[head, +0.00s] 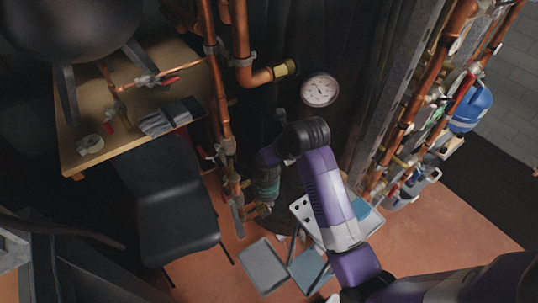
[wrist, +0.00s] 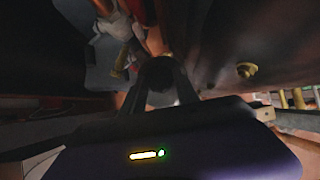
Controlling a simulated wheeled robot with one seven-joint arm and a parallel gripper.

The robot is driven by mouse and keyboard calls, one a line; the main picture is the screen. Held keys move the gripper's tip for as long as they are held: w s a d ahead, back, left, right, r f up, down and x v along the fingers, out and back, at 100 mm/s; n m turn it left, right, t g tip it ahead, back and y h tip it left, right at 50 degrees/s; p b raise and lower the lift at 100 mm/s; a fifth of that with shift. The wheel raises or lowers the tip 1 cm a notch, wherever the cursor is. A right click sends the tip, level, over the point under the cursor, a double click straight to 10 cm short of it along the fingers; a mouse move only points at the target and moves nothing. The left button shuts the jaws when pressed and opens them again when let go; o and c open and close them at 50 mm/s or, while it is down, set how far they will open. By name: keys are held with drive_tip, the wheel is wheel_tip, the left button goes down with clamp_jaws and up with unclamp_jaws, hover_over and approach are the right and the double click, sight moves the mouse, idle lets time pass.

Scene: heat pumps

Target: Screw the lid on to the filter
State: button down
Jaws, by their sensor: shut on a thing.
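In the wrist view my gripper (wrist: 160,88) points away from the camera, its two dark fingers closed on a dark, rounded piece (wrist: 158,72). This piece looks like the lid, but it is in deep shadow. In the head view my purple arm reaches down to the copper pipes, and my gripper (head: 265,203) is low beside them, its fingertips hard to make out. Brass fittings (head: 250,212) on the pipe are close by. I cannot tell which part is the filter, or whether the lid touches it.
Vertical copper pipes (head: 216,90) stand just left of my gripper. A dark chair (head: 178,215) and a wooden table (head: 75,140) are at the left. A pressure gauge (head: 320,90) is on the dark casing behind. Grey and blue flat items (head: 263,265) lie on the floor below.

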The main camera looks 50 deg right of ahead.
drive_tip(key=shift+w+r+m, duration=0.1)
drive_tip(key=shift+r+m, duration=0.05)
drive_tip(key=shift+m, duration=0.25)
drive_tip(key=c, duration=0.8)
unclamp_jaws()
drive_tip(key=shift+c, duration=0.2)
drive_tip(key=shift+a, duration=0.1)
